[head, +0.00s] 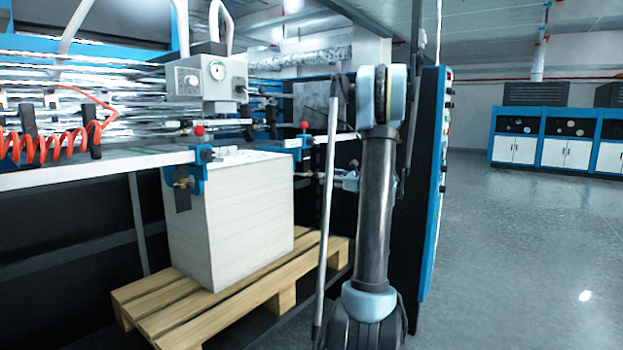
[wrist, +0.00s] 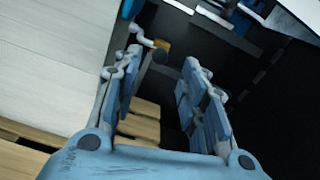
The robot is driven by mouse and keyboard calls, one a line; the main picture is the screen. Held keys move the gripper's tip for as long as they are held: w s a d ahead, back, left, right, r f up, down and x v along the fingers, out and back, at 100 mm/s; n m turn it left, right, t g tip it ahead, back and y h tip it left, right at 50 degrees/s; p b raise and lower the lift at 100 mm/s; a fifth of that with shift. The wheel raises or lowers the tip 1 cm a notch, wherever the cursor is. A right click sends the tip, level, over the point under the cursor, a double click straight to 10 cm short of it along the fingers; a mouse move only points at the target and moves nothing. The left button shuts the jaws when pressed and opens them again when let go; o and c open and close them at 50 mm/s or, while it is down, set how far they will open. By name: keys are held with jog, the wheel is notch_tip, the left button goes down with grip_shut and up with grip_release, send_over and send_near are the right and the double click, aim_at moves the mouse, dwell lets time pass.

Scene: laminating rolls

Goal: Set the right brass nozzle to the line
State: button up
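A small brass nozzle (wrist: 162,46) with a dark round end shows in the wrist view, just beyond and between my fingertips. A pale curved piece lies beside it on the left. My gripper (wrist: 164,62) is open, with a blue-grey finger on either side and nothing held. I cannot tell how deep the nozzle sits between the fingers. In the head view my arm covers most of the gripper area, and I cannot make out the right nozzle there. Another brass nozzle (head: 182,183) shows on the left blue bracket (head: 199,172). I cannot make out a line mark.
A tall white paper stack (head: 235,220) stands on a wooden pallet (head: 235,305), left of my arm. A blue bracket (head: 292,145) with a red knob is at the stack's right. A metal rail (head: 90,175) runs to the left. Open floor (head: 530,250) lies right.

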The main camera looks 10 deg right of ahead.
aim_at(314, 174)
jog(key=x, duration=0.9)
grip_shut()
